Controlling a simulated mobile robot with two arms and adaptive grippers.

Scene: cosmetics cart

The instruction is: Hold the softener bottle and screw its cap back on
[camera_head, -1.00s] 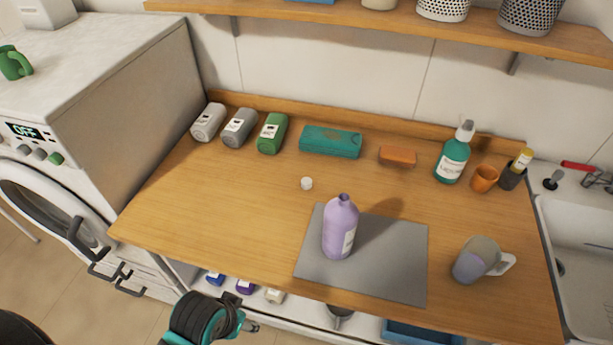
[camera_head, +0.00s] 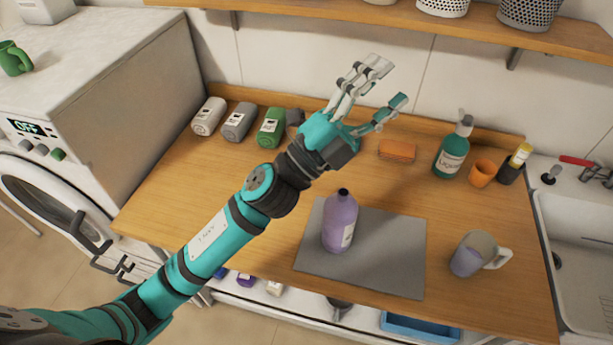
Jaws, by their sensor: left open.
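My right gripper is not in view.
Small containers, including a green one (camera_head: 270,127), stand at back left. A mug (camera_head: 470,256) stands right of the mat. A shelf (camera_head: 400,17) overhangs the wall.

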